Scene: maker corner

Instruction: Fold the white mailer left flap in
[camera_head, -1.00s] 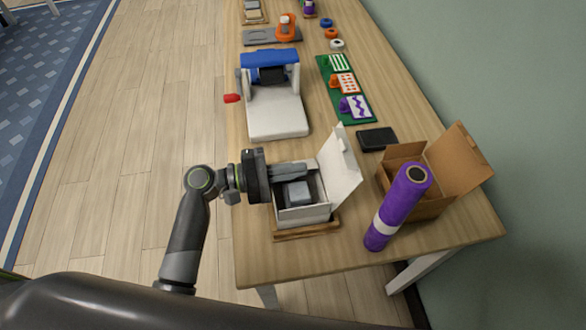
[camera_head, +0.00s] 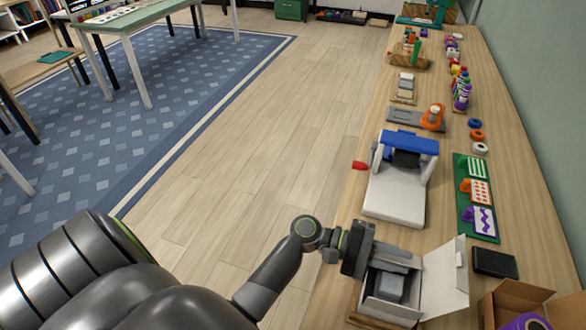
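The white mailer (camera_head: 387,305) stands at the bottom right on the wooden table, its lid (camera_head: 447,280) raised on the right side. A grey block (camera_head: 390,288) lies inside it. My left gripper (camera_head: 398,258) reaches in from the left, its fingers over the far side of the mailer's opening. The fingers are seen from the side and overlap, so their gap does not show. I cannot make out the left flap apart from the walls and fingers, nor whether the fingers touch it. My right gripper is not in view.
A wooden tray (camera_head: 356,319) lies under the mailer. A black pad (camera_head: 495,263) lies beyond the lid. A white and blue machine (camera_head: 395,200) stands behind the mailer.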

